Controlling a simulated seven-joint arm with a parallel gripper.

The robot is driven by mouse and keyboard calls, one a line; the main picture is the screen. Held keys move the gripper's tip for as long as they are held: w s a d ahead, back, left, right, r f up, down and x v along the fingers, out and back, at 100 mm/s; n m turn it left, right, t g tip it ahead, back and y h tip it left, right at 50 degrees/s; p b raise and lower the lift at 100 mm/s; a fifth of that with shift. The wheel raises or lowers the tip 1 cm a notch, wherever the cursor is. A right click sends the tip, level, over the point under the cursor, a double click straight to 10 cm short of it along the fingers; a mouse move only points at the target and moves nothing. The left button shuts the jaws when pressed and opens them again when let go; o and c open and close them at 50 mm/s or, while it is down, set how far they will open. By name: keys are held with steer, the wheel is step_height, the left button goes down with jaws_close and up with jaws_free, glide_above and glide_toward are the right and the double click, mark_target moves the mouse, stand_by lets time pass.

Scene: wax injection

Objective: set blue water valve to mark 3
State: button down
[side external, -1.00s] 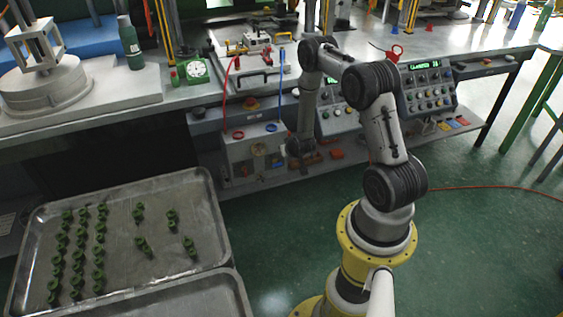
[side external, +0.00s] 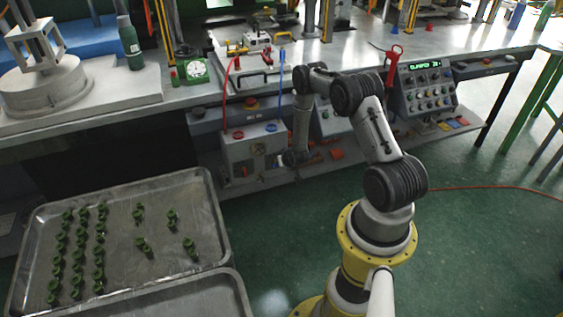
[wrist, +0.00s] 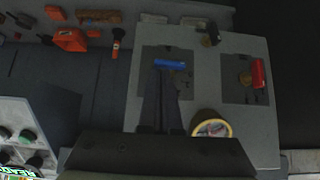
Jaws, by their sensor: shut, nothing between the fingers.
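The blue water valve (wrist: 169,64) shows in the wrist view as a short blue handle lying crosswise on a dark plate of the grey valve box (wrist: 205,75). My gripper (wrist: 161,85) is shut and empty. Its fingertips are right at the blue handle, overlapping its near edge in this view; I cannot tell whether they touch. Marks around the valve are too small and dark to read. In the side view the same grey box (side external: 240,153) stands under the bench, with my gripper at its right front, covering the blue valve.
A red valve handle (wrist: 259,75) is on the box's other dark plate, with a yellow-rimmed gauge (wrist: 212,128) between. Orange and red items (wrist: 70,39) lie on the shelf beside the box. A control panel (side external: 425,88) is to the right. A tray of green parts (side external: 120,240) is at front left.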

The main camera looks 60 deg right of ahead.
steer(key=shift+s+d+f+m+t+y, duration=0.15)
steer(key=shift+s+d+m+t+y, duration=0.15)
steer(key=shift+m+t+y, duration=0.4)
stand_by(0.6)
steer(key=shift+s+d+f, duration=0.1)
steer(key=shift+s+f, duration=0.05)
steer(key=shift+s+d+f, duration=0.3)
steer(key=shift+s+f, duration=0.05)
steer(key=shift+f, duration=0.3)
stand_by(0.3)
steer(key=shift+s+d+f, duration=0.1)
steer(key=shift+d+f, duration=0.05)
steer(key=shift+f, duration=0.6)
steer(key=shift+r, duration=0.1)
stand_by(1.2)
steer(key=shift+w+a+r, duration=0.3)
steer(key=shift+w+a, duration=0.35)
steer(key=shift+w, duration=0.05)
steer(key=s+d+v, duration=0.1)
steer(key=v, duration=1.2)
steer(key=shift+s+a, duration=0.15)
steer(key=shift+s, duration=0.2)
